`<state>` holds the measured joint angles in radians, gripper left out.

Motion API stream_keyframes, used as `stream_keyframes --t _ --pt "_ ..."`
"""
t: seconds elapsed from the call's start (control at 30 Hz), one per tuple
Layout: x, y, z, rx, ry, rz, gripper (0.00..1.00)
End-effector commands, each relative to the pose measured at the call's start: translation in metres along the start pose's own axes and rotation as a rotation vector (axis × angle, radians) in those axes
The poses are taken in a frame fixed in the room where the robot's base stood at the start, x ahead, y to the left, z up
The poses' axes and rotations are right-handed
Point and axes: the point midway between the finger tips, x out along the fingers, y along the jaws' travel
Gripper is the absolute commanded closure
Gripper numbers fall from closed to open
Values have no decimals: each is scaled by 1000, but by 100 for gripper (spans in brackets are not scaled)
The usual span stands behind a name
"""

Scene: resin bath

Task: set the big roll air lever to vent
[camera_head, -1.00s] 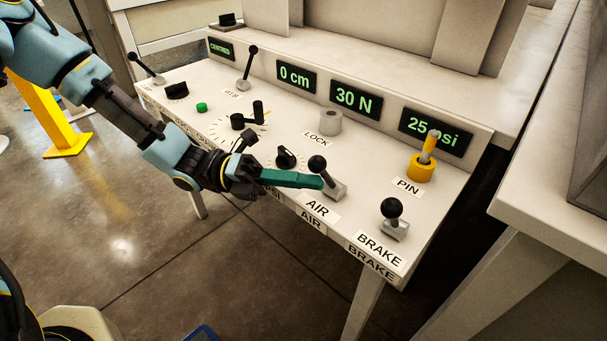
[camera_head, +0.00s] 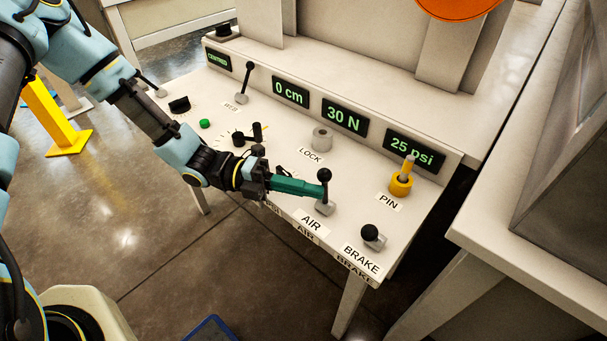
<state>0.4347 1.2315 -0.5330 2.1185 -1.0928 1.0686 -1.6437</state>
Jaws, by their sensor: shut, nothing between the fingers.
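The air lever (camera_head: 324,176) is a black ball knob on a short stem. It stands nearly upright on its grey base (camera_head: 325,208), just behind the AIR label (camera_head: 311,221). My gripper (camera_head: 321,190) has green fingers, closed together and empty. It reaches in from the left, and its tip is at the lever's stem just below the knob, seemingly touching it. The fingers partly hide the stem. The display at the back right (camera_head: 413,149) reads 25 psi. No vent mark can be made out.
The brake lever (camera_head: 371,233) stands to the right of the air lever, with the yellow pin (camera_head: 401,185) behind it. A grey LOCK knob (camera_head: 322,138) lies behind my gripper. Dials and other levers fill the panel's left. A table (camera_head: 500,225) stands close on the right.

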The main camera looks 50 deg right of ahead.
Motion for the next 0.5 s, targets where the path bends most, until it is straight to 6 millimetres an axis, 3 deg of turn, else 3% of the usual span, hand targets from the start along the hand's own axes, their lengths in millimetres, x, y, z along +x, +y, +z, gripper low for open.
stream_keyframes --t 0.03,0.1,0.5 --pt "2 -12 3 -36 1 19 100" --pt "4 -14 7 -93 1 46 100" --pt "13 -11 28 -386 0 186 100"
